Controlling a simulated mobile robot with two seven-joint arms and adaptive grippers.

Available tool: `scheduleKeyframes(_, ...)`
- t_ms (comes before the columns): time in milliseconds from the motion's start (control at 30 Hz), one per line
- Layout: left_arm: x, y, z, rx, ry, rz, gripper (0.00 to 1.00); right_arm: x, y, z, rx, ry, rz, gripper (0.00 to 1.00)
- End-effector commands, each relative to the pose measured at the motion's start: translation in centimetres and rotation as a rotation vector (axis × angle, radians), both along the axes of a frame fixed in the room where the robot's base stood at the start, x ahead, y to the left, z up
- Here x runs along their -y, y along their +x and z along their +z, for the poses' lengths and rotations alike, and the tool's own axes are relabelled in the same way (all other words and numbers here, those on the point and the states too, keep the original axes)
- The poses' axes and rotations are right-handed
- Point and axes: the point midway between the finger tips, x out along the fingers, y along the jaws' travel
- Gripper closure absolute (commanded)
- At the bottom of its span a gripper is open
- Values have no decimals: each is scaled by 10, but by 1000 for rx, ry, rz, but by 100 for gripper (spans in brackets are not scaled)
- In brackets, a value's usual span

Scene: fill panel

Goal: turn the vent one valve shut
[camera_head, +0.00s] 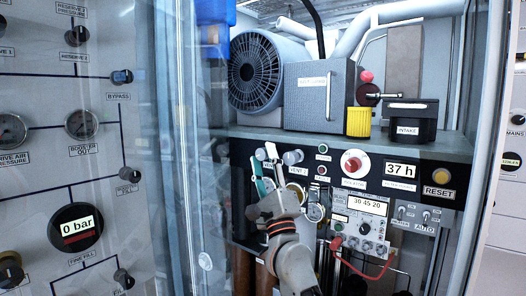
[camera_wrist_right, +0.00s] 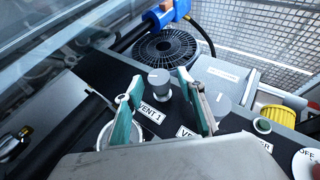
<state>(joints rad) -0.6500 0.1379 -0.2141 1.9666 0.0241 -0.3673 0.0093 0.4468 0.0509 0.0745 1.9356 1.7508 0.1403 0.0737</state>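The vent one valve is a grey round knob (camera_wrist_right: 159,84) on the dark panel, just above the VENT 1 label (camera_wrist_right: 149,112) in the right wrist view. My right gripper (camera_wrist_right: 162,77) is open, with its teal-lined fingers on either side of the knob in that picture. I cannot tell whether they touch it. In the head view my right gripper (camera_head: 265,157) reaches up to the panel from below and largely hides this knob. A second grey knob (camera_head: 293,157) sits to its right, and it is partly behind the right finger in the wrist view. My left gripper is not in view.
A shelf above the panel holds a round black fan (camera_head: 256,72), a grey box (camera_head: 315,97) and a yellow ribbed part (camera_head: 358,121). Right of the knobs are a red button (camera_head: 354,164) and a meter with a red cable (camera_head: 362,215). A glass pane (camera_head: 165,150) stands left.

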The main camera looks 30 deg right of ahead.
Motion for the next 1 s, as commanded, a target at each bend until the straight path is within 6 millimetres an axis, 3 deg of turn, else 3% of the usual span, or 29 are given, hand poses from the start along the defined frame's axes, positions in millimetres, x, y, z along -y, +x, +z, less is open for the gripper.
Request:
scheduleKeyframes(133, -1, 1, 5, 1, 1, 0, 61, 3, 10, 11, 1, -1, -1, 61)
scheduleKeyframes(467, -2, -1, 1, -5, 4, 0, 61, 3, 14, 12, -2, -2, -1, 61)
scheduleKeyframes(500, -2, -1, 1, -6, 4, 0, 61, 3, 14, 12, -2, -2, -1, 64)
scheduleKeyframes(633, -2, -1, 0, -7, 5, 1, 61, 3, 14, 12, -2, -2, -2, 97)
scheduleKeyframes(667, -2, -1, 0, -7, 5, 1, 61, 3, 14, 12, -2, -2, -2, 100)
scheduleKeyframes(867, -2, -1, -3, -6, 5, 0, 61, 3, 14, 12, 4, -1, -1, 100)
scheduleKeyframes(1000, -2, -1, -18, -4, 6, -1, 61, 3, 13, 11, 32, 7, -2, 100)
